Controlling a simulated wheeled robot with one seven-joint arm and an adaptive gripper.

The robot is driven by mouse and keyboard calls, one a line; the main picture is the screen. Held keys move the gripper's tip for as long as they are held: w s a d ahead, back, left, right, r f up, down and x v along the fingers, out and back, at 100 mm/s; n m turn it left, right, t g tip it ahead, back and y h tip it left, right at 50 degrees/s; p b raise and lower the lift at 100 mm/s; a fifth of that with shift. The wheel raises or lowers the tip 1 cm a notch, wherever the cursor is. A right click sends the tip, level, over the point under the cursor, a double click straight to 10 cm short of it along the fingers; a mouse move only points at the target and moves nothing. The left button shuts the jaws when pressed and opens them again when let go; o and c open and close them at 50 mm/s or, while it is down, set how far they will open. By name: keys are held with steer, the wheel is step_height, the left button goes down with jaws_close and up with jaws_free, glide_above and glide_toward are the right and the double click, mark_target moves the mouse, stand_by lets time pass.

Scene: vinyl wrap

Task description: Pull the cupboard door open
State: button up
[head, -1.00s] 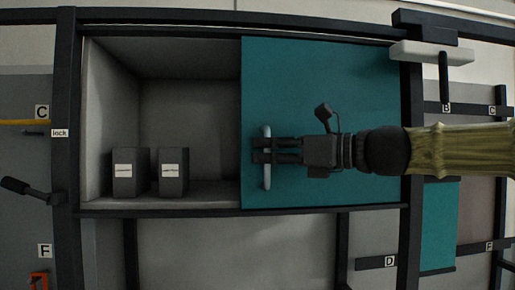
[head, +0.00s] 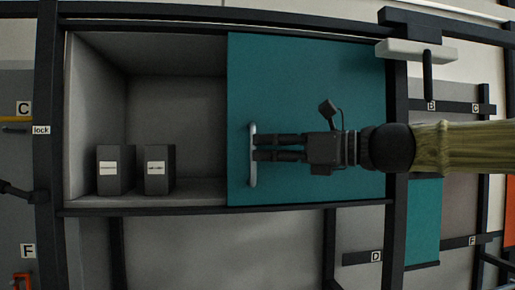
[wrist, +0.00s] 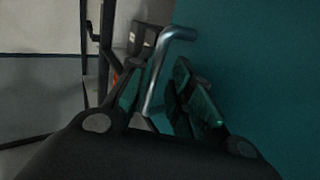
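The cupboard's teal door (head: 310,80) covers the right part of the cupboard front. The left part is uncovered, showing the grey interior (head: 175,105). A pale upright bar handle (head: 253,172) stands near the door's left edge; its bent metal end shows in the wrist view (wrist: 172,40). My gripper (head: 257,148) comes from the right, its fingertips level with the handle's middle. In the wrist view my gripper (wrist: 160,95) has its fingers apart, with the bar between or just beyond their tips. I cannot tell whether they touch it.
Two dark boxes with white labels, a left one (head: 114,183) and a right one (head: 158,180), stand inside at the lower left. A dark frame post (head: 50,110) borders the cupboard on the left. A pale block with a dark lever (head: 415,52) sticks out at the upper right.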

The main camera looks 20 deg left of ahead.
steer(key=s+d, duration=0.1)
steer(key=d, duration=0.8)
steer(key=shift+d, duration=0.25)
